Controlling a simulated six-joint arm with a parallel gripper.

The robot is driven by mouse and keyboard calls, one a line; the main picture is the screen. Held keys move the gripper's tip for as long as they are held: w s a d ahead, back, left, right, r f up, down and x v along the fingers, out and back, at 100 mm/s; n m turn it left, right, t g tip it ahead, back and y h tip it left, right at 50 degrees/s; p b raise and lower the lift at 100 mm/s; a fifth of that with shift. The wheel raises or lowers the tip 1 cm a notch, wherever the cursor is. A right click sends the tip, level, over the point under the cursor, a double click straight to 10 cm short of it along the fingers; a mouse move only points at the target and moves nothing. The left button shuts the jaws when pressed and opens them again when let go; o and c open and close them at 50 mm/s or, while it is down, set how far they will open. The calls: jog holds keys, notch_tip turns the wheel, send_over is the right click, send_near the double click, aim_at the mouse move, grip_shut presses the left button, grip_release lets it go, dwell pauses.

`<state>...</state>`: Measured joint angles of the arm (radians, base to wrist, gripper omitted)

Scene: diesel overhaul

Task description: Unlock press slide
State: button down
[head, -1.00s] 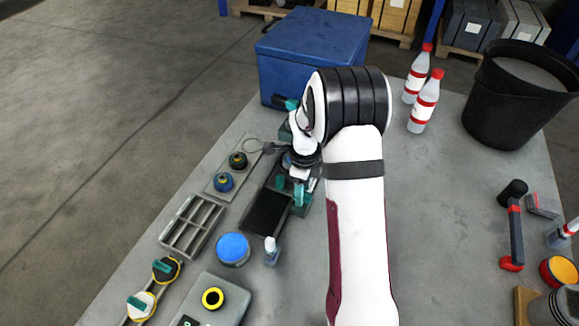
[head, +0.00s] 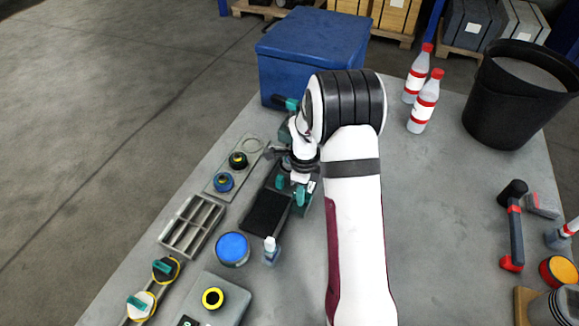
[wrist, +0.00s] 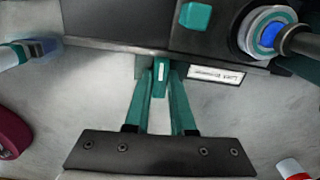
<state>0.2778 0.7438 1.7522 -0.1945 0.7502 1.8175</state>
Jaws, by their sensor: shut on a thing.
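The press (head: 265,212) stands left of my arm, with a dark flat bed at its front. My arm hides much of its rear part. In the wrist view its dark body (wrist: 110,25) runs along the top, with a white label (wrist: 215,76) on its edge. A small teal lever (wrist: 161,82) with a white mark sticks out beside the label. My gripper (wrist: 160,85) is shut on this teal lever, its two teal fingers converging on either side of it. In the head view my gripper (head: 301,192) is at the press's right side, partly hidden by my wrist.
A blue box (head: 310,55) stands behind the press. A grey divided tray (head: 192,226), a blue round lid (head: 232,248) and a small bottle (head: 270,252) lie near its front. Two red-capped bottles (head: 424,103) and a black bucket (head: 515,95) stand right.

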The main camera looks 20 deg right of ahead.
jog(key=n, duration=0.8)
jog(key=shift+n, duration=0.3)
jog(key=n, duration=0.3)
jog(key=shift+n, duration=1.2)
jog(key=n, duration=0.3)
jog(key=c, duration=0.8)
grip_release()
jog(key=shift+o, duration=0.2)
jog(key=shift+r, duration=0.1)
